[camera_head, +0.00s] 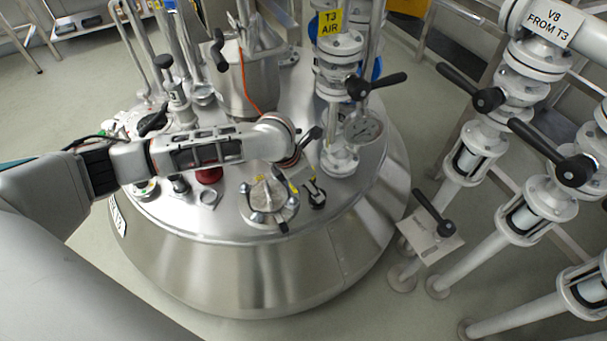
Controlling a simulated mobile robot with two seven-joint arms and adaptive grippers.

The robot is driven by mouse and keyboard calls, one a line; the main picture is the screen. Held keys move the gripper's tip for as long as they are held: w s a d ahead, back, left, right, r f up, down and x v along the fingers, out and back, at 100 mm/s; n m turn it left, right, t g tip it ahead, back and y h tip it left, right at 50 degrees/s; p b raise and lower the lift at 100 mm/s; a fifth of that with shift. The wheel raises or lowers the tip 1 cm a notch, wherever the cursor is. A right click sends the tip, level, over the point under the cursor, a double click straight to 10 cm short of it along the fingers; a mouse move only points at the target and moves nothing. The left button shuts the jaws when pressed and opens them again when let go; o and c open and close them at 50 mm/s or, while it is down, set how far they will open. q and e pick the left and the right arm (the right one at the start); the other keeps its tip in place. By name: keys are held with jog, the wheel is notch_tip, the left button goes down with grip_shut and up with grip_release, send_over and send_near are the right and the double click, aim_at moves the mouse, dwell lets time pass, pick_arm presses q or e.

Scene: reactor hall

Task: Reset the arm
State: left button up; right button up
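My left arm (205,150) reaches in from the left, low across the top of a steel reactor vessel (255,270). Its wrist end is bent downward beside a black-handled lever. The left gripper (287,168) is mostly hidden beneath the wrist, so I cannot tell whether its fingers are open or shut, or whether it touches anything. A round hatch cover (268,200) with clamp knobs and a yellow mark lies just below the wrist in the picture. My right gripper is not in view.
Several white pipes with black levers (482,98) stand farther right. A steel pot (248,80) is behind the arm. Floor (345,315) is clear in front.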

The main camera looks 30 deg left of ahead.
pick_arm(q)
jog(key=v, duration=0.8)
jog(key=shift+r, duration=0.2)
